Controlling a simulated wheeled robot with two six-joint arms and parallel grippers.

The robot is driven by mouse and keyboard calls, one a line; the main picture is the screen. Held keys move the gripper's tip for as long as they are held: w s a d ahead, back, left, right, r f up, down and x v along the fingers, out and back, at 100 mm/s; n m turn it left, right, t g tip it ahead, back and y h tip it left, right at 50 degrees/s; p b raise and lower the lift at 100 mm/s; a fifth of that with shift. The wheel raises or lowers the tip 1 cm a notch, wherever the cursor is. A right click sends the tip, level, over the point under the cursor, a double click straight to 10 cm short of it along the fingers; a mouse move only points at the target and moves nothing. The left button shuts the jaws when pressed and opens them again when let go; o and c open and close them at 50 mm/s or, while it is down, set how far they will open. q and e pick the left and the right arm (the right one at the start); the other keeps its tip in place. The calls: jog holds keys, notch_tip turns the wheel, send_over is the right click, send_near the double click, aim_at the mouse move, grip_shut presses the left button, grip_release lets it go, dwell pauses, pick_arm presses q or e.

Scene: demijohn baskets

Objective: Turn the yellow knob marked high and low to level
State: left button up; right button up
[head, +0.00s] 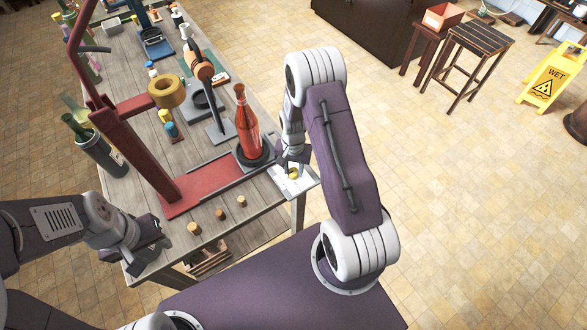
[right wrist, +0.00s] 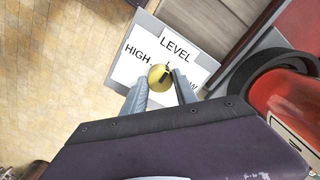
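The yellow knob (right wrist: 160,77) sits on a white plate (right wrist: 205,62) lettered LEVEL and HIGH; a third word is mostly hidden behind a finger. A dark mark shows on the knob's right side. In the head view, the knob (head: 293,174) is at the table's near right corner. My right gripper (right wrist: 159,84) has its fingertips on either side of the knob, close to it; I cannot tell whether they grip it. My left gripper (head: 160,240) is near the table's near left corner, away from the knob, with nothing visible in it; its opening is unclear.
A red bottle (head: 247,125) stands on a dark round base left of the plate, close to my right gripper. A red frame (head: 140,150) crosses the table. Several corks (head: 220,214) stand along the near edge.

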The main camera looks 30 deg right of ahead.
aim_at(294, 171)
jog(key=o, duration=0.4)
jog(key=shift+w+r, duration=0.1)
jog(key=shift+w, duration=0.05)
notch_tip(294, 171, up, 9)
jog(key=shift+r+b, duration=0.1)
jog(key=shift+b, duration=0.7)
